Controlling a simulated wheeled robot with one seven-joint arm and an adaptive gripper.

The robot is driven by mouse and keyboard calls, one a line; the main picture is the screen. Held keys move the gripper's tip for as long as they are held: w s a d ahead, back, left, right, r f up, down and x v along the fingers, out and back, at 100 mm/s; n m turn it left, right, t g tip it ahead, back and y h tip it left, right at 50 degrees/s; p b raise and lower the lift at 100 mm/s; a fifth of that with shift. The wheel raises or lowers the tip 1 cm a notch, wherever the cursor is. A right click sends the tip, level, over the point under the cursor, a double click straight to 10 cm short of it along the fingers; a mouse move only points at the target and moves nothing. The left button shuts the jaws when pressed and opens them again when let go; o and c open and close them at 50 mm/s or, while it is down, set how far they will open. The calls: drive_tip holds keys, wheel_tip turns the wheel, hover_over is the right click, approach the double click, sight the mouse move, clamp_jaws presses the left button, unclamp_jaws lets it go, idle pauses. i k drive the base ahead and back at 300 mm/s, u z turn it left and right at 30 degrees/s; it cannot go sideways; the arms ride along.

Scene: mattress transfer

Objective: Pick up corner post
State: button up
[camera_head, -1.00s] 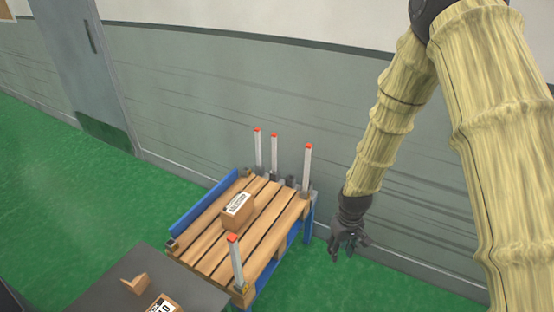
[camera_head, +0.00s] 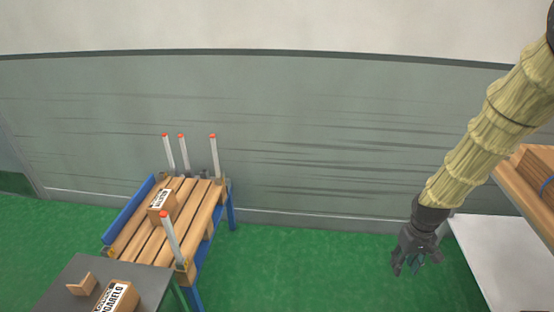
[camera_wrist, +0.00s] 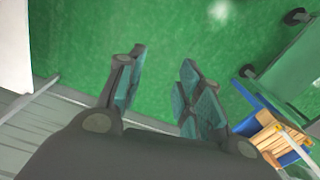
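The corner posts are upright white posts with red tops on a wooden pallet (camera_head: 150,243). Three stand towards its back: a left one (camera_head: 169,155), a middle one (camera_head: 184,155) and a right one (camera_head: 214,158). Another post (camera_head: 172,243) stands at the front right corner. My gripper (camera_head: 415,268) hangs over the green floor, well to the right of the pallet and apart from every post. In the wrist view its fingers (camera_wrist: 163,62) are spread with only floor between them. The pallet (camera_wrist: 283,145) shows there at the lower right edge.
A brown box (camera_head: 161,208) lies on the pallet, which rests on a blue frame. A dark table (camera_head: 75,290) at the front left holds a labelled box (camera_head: 115,297) and a small wooden angle piece (camera_head: 82,284). A white surface (camera_head: 490,255) is close right of my gripper.

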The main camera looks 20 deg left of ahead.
sight(181, 137)
drive_tip(key=u, duration=0.1)
drive_tip(key=k, duration=0.25)
drive_tip(key=z, duration=0.8)
drive_tip(key=i, duration=1.8)
drive_tip(key=u, duration=0.9)
drive_tip(key=i, duration=1.05)
drive_tip(key=u, duration=1.85)
drive_tip(key=i, duration=1.2)
drive_tip(key=u, duration=0.6)
drive_tip(key=i, duration=0.5)
